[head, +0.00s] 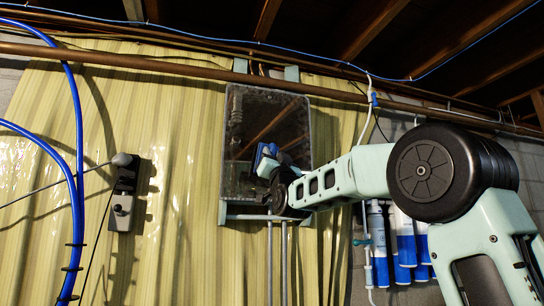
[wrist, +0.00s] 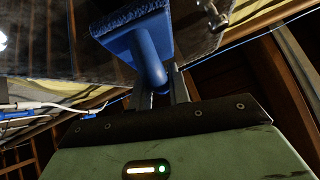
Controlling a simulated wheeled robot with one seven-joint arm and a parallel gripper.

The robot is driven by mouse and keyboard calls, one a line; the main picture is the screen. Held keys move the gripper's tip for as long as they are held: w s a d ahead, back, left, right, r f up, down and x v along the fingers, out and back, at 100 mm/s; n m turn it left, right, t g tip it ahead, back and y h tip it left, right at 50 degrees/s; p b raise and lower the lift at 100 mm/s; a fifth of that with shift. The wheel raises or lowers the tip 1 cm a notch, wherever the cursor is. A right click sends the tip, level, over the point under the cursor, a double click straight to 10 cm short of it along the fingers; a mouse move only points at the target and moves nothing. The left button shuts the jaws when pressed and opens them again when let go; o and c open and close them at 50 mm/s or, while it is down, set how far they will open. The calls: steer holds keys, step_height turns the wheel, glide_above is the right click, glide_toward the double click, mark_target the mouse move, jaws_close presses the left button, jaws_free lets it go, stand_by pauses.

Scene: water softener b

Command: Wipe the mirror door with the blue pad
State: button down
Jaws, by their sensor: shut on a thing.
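The mirror door (head: 240,125) is a dark, reflective upright panel in a grey frame on the wall, at the middle of the head view. Its lower part also shows in the wrist view (wrist: 50,45). The blue pad (wrist: 130,22) has a blue handle (wrist: 150,62) and a fuzzy face turned toward the mirror. My gripper (wrist: 162,85) is shut on the handle. In the head view my gripper (head: 275,172) is in front of the mirror's lower right part. I cannot tell whether the pad touches the glass.
Copper pipes (head: 150,62) run along the wall above the mirror. Blue hoses (head: 75,120) hang at the left, beside a grey wall-mounted device (head: 123,195). Blue and white filter canisters (head: 403,245) stand at the lower right. Grey vertical pipes (head: 284,255) run below the mirror.

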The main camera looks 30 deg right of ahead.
steer(key=shift+w+d+p, duration=0.3)
steer(key=shift+w, duration=0.65)
stand_by(0.3)
steer(key=d+b, duration=0.1)
steer(key=d, duration=0.1)
steer(key=s+d+b, duration=0.1)
steer(key=shift+d, duration=0.4)
steer(key=shift+w+a+f+b, duration=0.1)
steer(key=shift+w+a+b, duration=0.25)
steer(key=shift+a, duration=0.6)
steer(key=shift+w+a+b, duration=0.1)
steer(key=shift+w+a, duration=0.3)
steer(key=shift+a, duration=0.55)
steer(key=s+b, duration=0.2)
steer(key=s+a+b, duration=0.1)
steer(key=s+b, duration=0.2)
steer(key=shift+s+a, duration=0.15)
steer(key=shift+a, duration=0.05)
steer(key=shift+s, duration=0.25)
